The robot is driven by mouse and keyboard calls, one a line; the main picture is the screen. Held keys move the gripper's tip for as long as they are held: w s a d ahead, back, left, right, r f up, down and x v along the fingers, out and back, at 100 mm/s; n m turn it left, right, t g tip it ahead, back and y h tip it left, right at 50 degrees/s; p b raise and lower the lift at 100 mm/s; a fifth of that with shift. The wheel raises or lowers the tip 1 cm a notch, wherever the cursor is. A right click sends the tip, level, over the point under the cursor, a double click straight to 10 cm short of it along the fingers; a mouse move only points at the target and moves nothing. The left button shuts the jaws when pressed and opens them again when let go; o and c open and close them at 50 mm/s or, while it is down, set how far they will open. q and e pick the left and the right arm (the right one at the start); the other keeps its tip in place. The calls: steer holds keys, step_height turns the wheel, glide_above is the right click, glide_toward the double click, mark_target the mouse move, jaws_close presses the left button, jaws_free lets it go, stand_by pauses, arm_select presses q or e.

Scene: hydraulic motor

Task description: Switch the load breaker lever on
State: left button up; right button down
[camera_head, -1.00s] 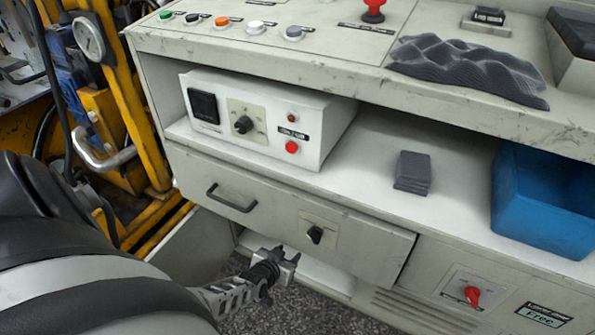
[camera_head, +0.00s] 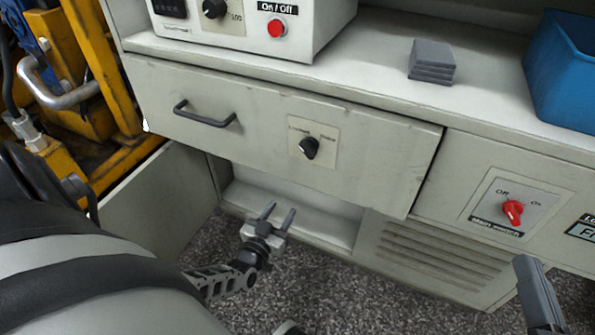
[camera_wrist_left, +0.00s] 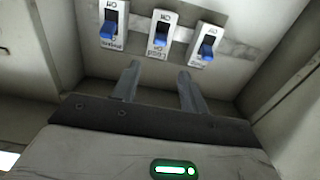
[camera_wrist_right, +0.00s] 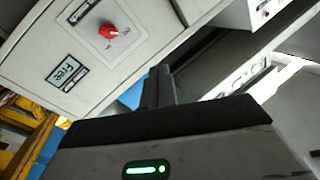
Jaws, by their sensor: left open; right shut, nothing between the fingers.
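Three breaker switches with blue levers sit side by side on a panel in the left wrist view: a left one (camera_wrist_left: 108,29), a middle one (camera_wrist_left: 160,40) whose label appears to read "Load", and a right one (camera_wrist_left: 206,46). My left gripper (camera_wrist_left: 158,72) is open and empty, its fingers apart just short of the panel, the middle switch roughly in line with the gap. In the head view my left gripper (camera_head: 279,211) points into the open lower compartment; the switches are hidden there. My right gripper (camera_head: 530,263) is shut and empty; its fingers also show in its wrist view (camera_wrist_right: 158,75).
A drawer with a handle (camera_head: 205,115) and a black knob (camera_head: 309,148) is above the compartment opening. A red main-switch knob (camera_head: 513,212) is on the right panel. A blue bin (camera_head: 565,75) and grey stacked pads (camera_head: 432,63) rest on the shelf.

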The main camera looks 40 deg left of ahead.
arm_select(q)
steer(key=b+x, duration=0.4)
steer(key=x, duration=0.7)
steer(key=shift+b, duration=0.3)
jaws_close()
arm_select(e)
step_height(320, 180, up, 9)
steer(key=n+t+y, duration=0.3)
steer(key=n+y, duration=0.4)
steer(key=n, duration=0.2)
arm_select(q)
steer(key=g+p, duration=0.1)
steer(key=p, duration=0.2)
steer(key=r+g+p, duration=0.1)
steer(key=g+p, duration=0.1)
steer(key=p, duration=0.1)
steer(key=shift+w+r+h, duration=0.25)
steer(key=shift+w+h, duration=0.05)
steer(key=shift+h, duration=0.1)
arm_select(e)
step_height(320, 180, down, 11)
steer(key=s+m+g+h, duration=0.1)
steer(key=m+g+h, duration=0.3)
steer(key=m+h, duration=0.3)
steer(key=m, duration=0.3)
steer(key=shift+s+a+g+h, duration=0.2)
steer(key=shift+a+g+h, duration=0.05)
steer(key=shift+g+h, duration=0.05)
